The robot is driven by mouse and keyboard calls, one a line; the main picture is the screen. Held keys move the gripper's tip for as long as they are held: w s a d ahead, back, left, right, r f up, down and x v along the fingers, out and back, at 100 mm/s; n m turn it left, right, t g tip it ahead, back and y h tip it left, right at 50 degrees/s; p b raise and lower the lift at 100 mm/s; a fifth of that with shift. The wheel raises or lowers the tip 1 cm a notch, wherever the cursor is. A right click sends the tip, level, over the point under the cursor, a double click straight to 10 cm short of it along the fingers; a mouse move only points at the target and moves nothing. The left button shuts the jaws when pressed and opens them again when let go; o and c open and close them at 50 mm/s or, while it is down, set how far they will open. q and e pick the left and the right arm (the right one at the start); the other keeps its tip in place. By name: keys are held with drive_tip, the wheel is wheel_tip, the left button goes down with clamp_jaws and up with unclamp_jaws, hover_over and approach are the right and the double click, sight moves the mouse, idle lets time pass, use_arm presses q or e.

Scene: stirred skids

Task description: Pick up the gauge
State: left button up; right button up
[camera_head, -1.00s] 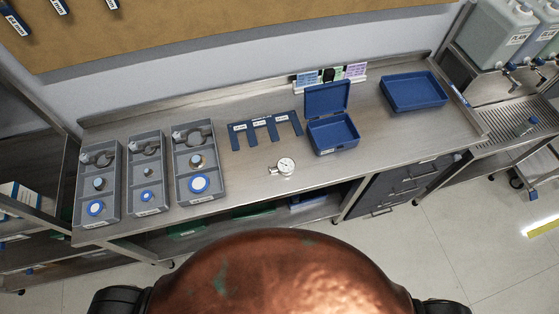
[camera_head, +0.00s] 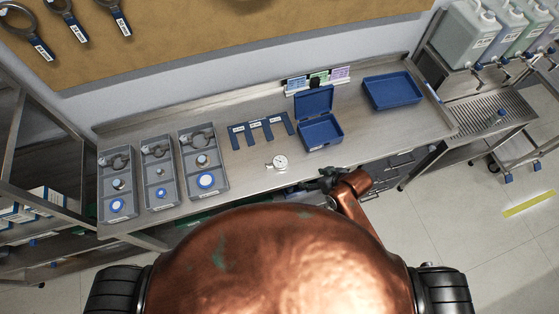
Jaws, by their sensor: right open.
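The gauge (camera_head: 280,161), a small round white dial with a short stem to its left, lies on the steel bench near the front edge. My right gripper (camera_head: 314,184) is at the bench's front edge, to the right of and nearer than the gauge, apart from it. It is open and small in the picture, and its fingers are hard to make out. My left gripper is not in view.
An open blue case (camera_head: 320,133) stands right of the gauge, behind my right gripper. A blue comb-shaped rack (camera_head: 258,124) lies behind the gauge. Several grey trays (camera_head: 207,182) stand at left. A blue tray (camera_head: 391,105) is at the back right.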

sight(281, 162)
drive_tip(key=w+a+r+n+g, duration=0.1)
drive_tip(key=a+n, duration=0.1)
drive_tip(key=a, duration=0.2)
drive_tip(key=w+a+r+n+y, duration=0.1)
drive_tip(key=a+r+n, duration=0.1)
drive_tip(key=a, duration=0.2)
drive_tip(key=w+a+r+n+g, duration=0.1)
drive_tip(key=w+a+n, duration=0.1)
drive_tip(key=a, duration=0.2)
drive_tip(key=shift+a+r+g+y+p, duration=0.3)
drive_tip(key=shift+a+p, duration=0.05)
drive_tip(key=shift+w+n+g, duration=0.3)
drive_tip(key=shift+w+n, duration=0.15)
drive_tip(key=shift+n, duration=0.15)
drive_tip(key=w+d+r+n+g+h, duration=0.1)
drive_tip(key=w+d+h, duration=0.1)
drive_tip(key=w+d, duration=0.15)
drive_tip(key=x, duration=0.2)
drive_tip(key=p+x, duration=0.1)
drive_tip(key=x, duration=0.4)
drive_tip(key=shift+s+a+f+p, duration=0.1)
drive_tip(key=shift+s+f+p, duration=0.1)
drive_tip(key=shift+f+p, duration=0.1)
drive_tip(key=shift+r, duration=0.1)
drive_tip(key=c, duration=1.3)
